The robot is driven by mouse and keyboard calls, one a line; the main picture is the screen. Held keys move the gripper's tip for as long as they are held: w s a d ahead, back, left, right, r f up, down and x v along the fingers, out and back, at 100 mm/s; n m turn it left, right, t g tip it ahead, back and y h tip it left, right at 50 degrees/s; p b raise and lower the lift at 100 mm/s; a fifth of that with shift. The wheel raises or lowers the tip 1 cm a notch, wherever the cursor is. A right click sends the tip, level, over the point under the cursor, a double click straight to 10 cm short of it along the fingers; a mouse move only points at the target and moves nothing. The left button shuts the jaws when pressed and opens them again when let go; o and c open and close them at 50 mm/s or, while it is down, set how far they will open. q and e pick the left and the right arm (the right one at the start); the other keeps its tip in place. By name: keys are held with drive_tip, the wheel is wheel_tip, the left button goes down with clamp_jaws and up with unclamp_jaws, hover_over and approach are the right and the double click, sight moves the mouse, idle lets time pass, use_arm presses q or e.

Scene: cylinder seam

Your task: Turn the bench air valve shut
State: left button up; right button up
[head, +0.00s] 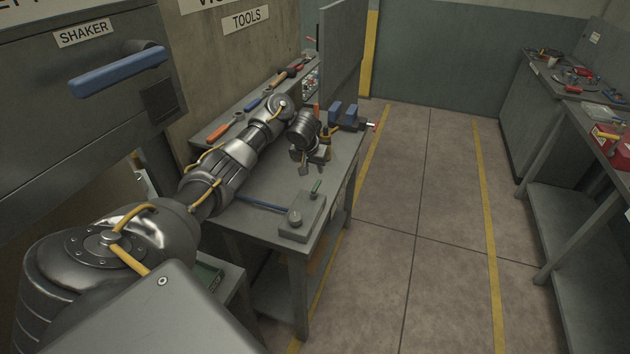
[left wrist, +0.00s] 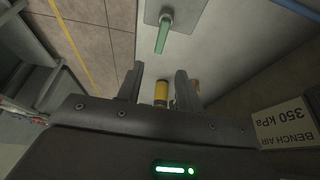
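The bench air valve is a grey block (head: 302,217) with a green lever (head: 316,187), near the front corner of the bench. In the left wrist view the green lever (left wrist: 163,33) and part of its grey block (left wrist: 178,12) lie beyond my fingertips. My left gripper (head: 314,171) is above the bench, behind the valve in the head view, and apart from the lever. In the left wrist view its two fingers (left wrist: 161,72) are spread. A yellow cylinder (left wrist: 160,93) shows between them; I cannot tell what it belongs to. My right gripper is not in view.
A blue hose (head: 262,204) runs to the valve block. Tools (head: 228,128) lie along the back of the bench (head: 225,228), and a blue-jawed vise (head: 345,116) stands at its far end. A "BENCH AIR 350 kPa" label (left wrist: 286,125) shows upside down. The floor to the right is clear.

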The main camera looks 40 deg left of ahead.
sight(317, 183)
use_arm(q)
drive_tip(key=b+x, duration=0.1)
drive_tip(key=x, duration=0.9)
drive_tip(key=shift+s, duration=0.15)
clamp_jaws()
